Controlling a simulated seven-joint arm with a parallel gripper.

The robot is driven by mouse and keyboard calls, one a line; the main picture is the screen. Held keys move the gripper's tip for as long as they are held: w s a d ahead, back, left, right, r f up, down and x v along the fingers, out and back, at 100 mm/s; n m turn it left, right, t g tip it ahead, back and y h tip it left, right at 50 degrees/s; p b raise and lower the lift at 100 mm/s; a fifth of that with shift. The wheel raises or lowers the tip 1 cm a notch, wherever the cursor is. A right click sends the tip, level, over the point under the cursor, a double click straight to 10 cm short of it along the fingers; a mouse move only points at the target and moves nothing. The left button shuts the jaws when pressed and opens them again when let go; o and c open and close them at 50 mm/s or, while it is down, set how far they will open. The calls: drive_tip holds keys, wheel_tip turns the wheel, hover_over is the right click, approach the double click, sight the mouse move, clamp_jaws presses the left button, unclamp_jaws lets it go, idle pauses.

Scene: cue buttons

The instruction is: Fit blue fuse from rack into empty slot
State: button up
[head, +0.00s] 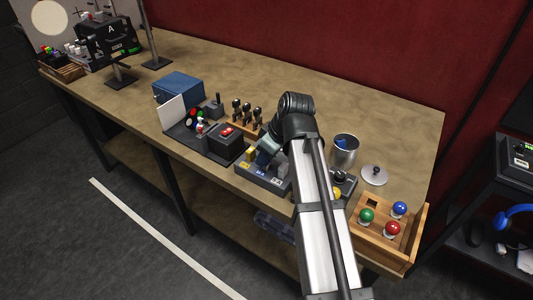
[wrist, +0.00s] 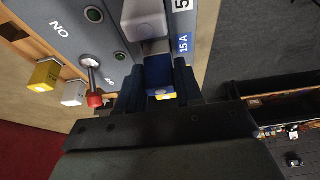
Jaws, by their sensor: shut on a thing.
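A blue fuse (wrist: 158,78) sits between the two dark fingers of my gripper (wrist: 160,92) in the wrist view, and the gripper is shut on it. The fuse is up against the grey fuse panel (wrist: 75,35), beside a blue "15 A" label. I cannot tell how deep it sits in a slot. A light grey fuse (wrist: 145,18) is in line with it on the panel. In the head view my gripper (head: 264,158) is over the fuse box (head: 262,182), and the blue fuse cannot be made out there.
A red-tipped toggle (wrist: 94,98) stands left of my fingers. A yellow fuse (wrist: 45,75) and a white fuse (wrist: 74,93) are farther left. On the bench, a red-button box (head: 226,142), levers (head: 246,110), a metal cup (head: 344,150) and a wooden button tray (head: 386,240) stand nearby.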

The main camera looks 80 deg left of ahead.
drive_tip(key=shift+f, duration=0.6)
idle(0.7)
drive_tip(key=o, duration=1.1)
drive_tip(key=shift+o, duration=0.9)
drive_tip(key=shift+r, duration=0.15)
drive_tip(key=shift+r, duration=3.4)
